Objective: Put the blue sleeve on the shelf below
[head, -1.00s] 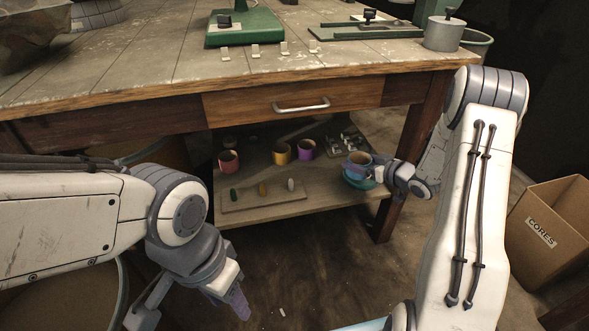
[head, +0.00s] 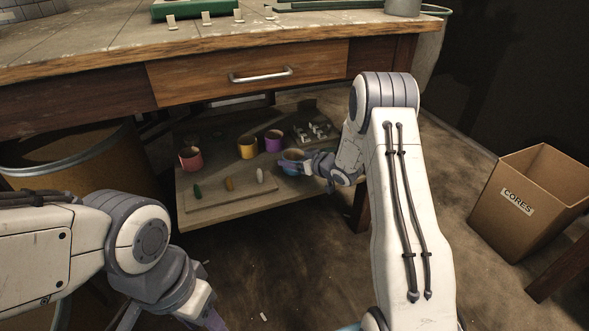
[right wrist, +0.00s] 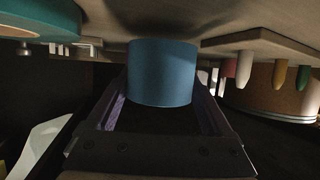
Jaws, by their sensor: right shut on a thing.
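The blue sleeve (head: 289,169) is at the right part of the low shelf (head: 225,212) under the bench, to the right of the purple sleeve (head: 273,142). My right gripper (head: 293,162) is shut on it and hides part of it. In the right wrist view the blue sleeve (right wrist: 162,75) stands between the two fingers, with the shelf surface (right wrist: 190,22) close to its end. I cannot tell whether it touches the shelf. My left gripper (head: 208,318) hangs in front of the shelf, cut by the bottom edge, away from the sleeve.
A red sleeve (head: 190,160) and a yellow sleeve (head: 247,148) stand on the shelf. A board with pegs (head: 230,194) lies along its front. A teal round thing (right wrist: 40,18) is near the gripper. A CORES box (head: 528,205) stands right. The bench drawer (head: 300,68) is above.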

